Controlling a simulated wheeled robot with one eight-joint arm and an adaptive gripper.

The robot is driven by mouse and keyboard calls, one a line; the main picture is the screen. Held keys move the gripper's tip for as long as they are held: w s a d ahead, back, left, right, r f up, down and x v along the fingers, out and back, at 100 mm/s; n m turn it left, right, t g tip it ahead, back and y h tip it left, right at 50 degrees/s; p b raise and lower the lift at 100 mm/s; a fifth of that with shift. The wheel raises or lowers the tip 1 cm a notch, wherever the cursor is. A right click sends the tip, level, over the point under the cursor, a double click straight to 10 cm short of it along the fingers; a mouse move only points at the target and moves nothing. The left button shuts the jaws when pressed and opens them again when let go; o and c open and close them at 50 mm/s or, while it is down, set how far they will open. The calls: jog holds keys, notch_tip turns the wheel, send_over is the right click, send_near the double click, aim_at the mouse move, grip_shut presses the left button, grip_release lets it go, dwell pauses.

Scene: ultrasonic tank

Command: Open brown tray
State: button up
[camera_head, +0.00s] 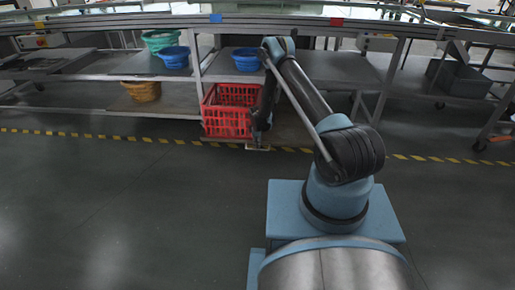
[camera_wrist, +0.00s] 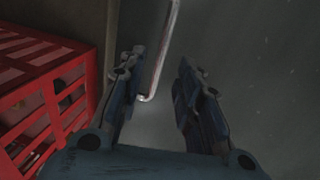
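A brown surface (camera_wrist: 60,18) shows at the top left of the wrist view, beside the red crate. A brownish panel (camera_head: 290,128) also shows right of my gripper in the head view, partly hidden by my arm. I cannot tell if either is the brown tray. A bent pale metal bar (camera_wrist: 164,55), like a handle, runs down between my fingers in the wrist view. My gripper (camera_wrist: 161,57) is open, with its two fingers apart on either side of the bar. Contact with the bar cannot be told. In the head view my gripper (camera_head: 258,138) is low, near the floor.
A red crate (camera_head: 226,117) stands close left of my gripper, and its slatted side (camera_wrist: 45,90) fills the left of the wrist view. An orange-brown basket (camera_head: 142,91) and blue baskets (camera_head: 174,57) sit on shelves. The floor in front is clear.

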notch_tip(320, 180, up, 7)
jog(key=s, duration=0.1)
jog(key=shift+f, duration=0.2)
jog(key=shift+s, duration=0.1)
jog(key=s+d+r+m, duration=0.2)
jog(key=d+r, duration=0.2)
jog(key=r, duration=0.8)
jog(key=s+d+r+m, duration=0.15)
jog(key=d+r, duration=0.25)
jog(key=r, duration=0.8)
jog(key=s+d+r+m, duration=0.2)
jog(key=s+d+r, duration=0.25)
jog(key=r, duration=0.35)
jog(key=s+d+r+m, duration=0.2)
jog(key=s+d+r, duration=0.2)
jog(key=s+r, duration=0.3)
jog(key=s+d+r+m, duration=0.3)
jog(key=s+d+r, duration=0.15)
jog(key=s, duration=0.55)
jog(key=s+d+r+m, duration=0.2)
jog(key=s+d+r, duration=0.25)
jog(key=s, duration=0.55)
jog(key=s+d+f+m, duration=0.1)
jog(key=s+f+m, duration=0.1)
jog(key=s, duration=0.7)
jog(key=s+d+f+m, duration=0.2)
jog(key=s+f+m, duration=0.1)
jog(key=s, duration=0.7)
jog(key=shift+f, duration=0.5)
